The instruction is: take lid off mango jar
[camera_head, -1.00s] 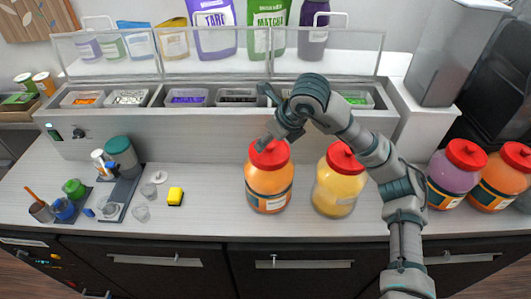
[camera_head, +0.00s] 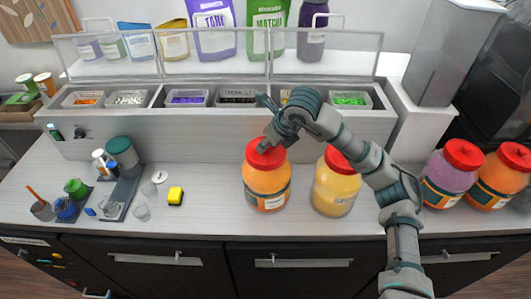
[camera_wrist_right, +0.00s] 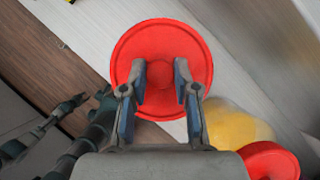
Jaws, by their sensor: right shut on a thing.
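The orange jar (camera_head: 266,190) with a red lid (camera_head: 265,153) stands upright on the counter in the head view. I cannot read its label; a yellow jar (camera_head: 335,188) with a red lid stands just right of it. My right gripper (camera_head: 266,146) reaches down onto the orange jar's lid. In the right wrist view its fingers (camera_wrist_right: 160,85) are shut on the round knob in the middle of the red lid (camera_wrist_right: 160,45). The lid appears to sit on the jar; its underside is hidden. Dark linked parts, probably of my left arm, show at the lower left there.
A purple jar (camera_head: 452,174) and another orange jar (camera_head: 499,177) stand at the right. Behind is a topping rail (camera_head: 220,122) with several bins. The counter between sponge and orange jar is clear.

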